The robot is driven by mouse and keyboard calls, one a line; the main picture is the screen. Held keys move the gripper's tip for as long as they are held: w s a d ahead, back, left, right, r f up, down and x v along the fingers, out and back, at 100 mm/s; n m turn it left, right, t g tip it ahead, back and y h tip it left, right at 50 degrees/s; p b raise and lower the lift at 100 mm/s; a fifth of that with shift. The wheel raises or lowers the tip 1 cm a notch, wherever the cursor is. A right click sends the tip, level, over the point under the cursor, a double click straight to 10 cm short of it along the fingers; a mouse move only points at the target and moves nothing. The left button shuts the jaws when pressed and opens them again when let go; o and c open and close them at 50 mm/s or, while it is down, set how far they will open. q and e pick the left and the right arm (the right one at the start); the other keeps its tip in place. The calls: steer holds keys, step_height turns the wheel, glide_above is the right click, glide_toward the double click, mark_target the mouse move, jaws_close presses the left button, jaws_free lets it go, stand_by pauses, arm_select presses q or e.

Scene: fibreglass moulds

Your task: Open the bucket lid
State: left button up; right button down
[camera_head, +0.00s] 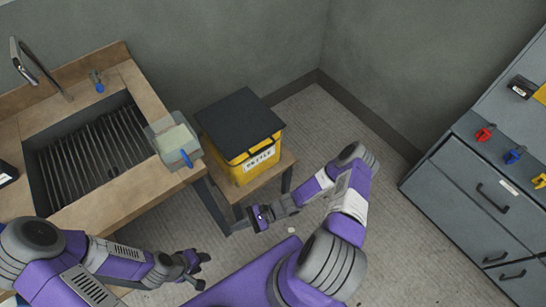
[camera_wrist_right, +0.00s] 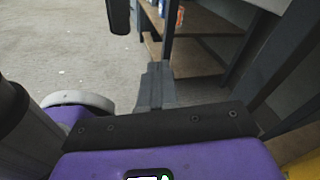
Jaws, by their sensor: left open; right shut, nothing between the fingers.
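The yellow bucket (camera_head: 252,158) stands on a small wooden-topped stand beside the sink counter. Its flat black lid (camera_head: 240,119) lies over the top and looks closed. A white label with black letters is on its front. A yellow patch at the lower right of the right wrist view (camera_wrist_right: 306,164) looks like part of the bucket. My right gripper (camera_head: 258,218) is shut and empty, in front of and below the bucket, apart from it; its fingers also show in the right wrist view (camera_wrist_right: 157,70). My left gripper (camera_head: 194,263) is open and empty, lower left, well away from the bucket.
The counter with a sink (camera_head: 90,150) is at left. A clear container with a blue handle (camera_head: 178,146) sits at its corner near the bucket. A grey drawer cabinet (camera_head: 480,195) stands at right. Walls are behind the bucket; the floor between is open.

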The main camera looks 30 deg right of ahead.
steer(key=w+d+f+m+t+h+b, duration=0.2)
steer(key=w+d+m+t, duration=0.55)
steer(key=d+t, duration=0.35)
steer(key=d+f+m+t+h+b, duration=0.1)
steer(key=d+m+t+h+b, duration=0.1)
steer(key=d+m+t+h, duration=1.05)
arm_select(q)
steer(key=shift+s+f, duration=0.1)
steer(key=shift+f, duration=2.45)
arm_select(e)
steer(key=w+d+r+n+g, duration=0.2)
steer(key=w+r+g, duration=0.1)
steer(key=w+r, duration=0.5)
steer(key=shift+w+r, duration=0.2)
steer(key=shift+w, duration=0.2)
arm_select(q)
steer(key=shift+d+r+p, duration=0.1)
steer(key=shift+r+p, duration=0.5)
steer(key=shift+r, duration=0.15)
arm_select(e)
steer(key=shift+w+r, duration=0.1)
steer(key=shift+r, duration=0.4)
